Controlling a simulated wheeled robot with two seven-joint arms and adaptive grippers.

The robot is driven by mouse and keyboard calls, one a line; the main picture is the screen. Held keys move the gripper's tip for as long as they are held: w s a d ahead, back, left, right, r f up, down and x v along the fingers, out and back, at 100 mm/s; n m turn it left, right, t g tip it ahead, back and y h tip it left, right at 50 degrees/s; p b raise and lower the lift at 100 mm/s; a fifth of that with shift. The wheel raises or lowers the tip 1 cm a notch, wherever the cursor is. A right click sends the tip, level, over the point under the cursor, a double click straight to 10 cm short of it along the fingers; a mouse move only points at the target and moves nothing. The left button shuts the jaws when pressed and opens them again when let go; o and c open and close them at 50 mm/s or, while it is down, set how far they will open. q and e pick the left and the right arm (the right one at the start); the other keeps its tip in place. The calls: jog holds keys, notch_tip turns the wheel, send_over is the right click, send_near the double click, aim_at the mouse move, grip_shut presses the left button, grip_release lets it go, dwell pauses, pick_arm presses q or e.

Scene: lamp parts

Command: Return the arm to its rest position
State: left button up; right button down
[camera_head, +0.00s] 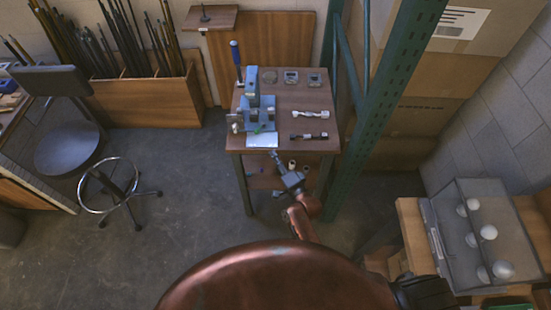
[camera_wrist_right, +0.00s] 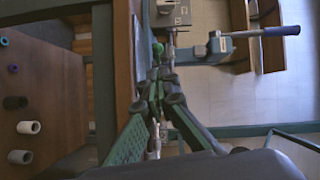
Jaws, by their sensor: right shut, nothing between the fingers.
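My right gripper (camera_head: 275,156) is in front of the work table (camera_head: 300,148), just off its front edge. Its fingers are together with nothing between them. In the right wrist view the fingertips (camera_wrist_right: 156,62) meet close to the table's edge. My right arm (camera_head: 303,215), copper coloured, reaches forward from my body. My left gripper does not show in either view.
A blue press (camera_head: 262,118) with a blue-handled lever stands on the table, beside a white part (camera_head: 310,115) and a dark part (camera_head: 309,136). Small rings (camera_wrist_right: 28,127) lie on the lower shelf. A green rack post (camera_head: 372,110) stands close right. A bulb case (camera_head: 470,262) is front right.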

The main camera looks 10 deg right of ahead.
jog(key=shift+s+d, duration=0.2)
jog(key=shift+s, duration=0.45)
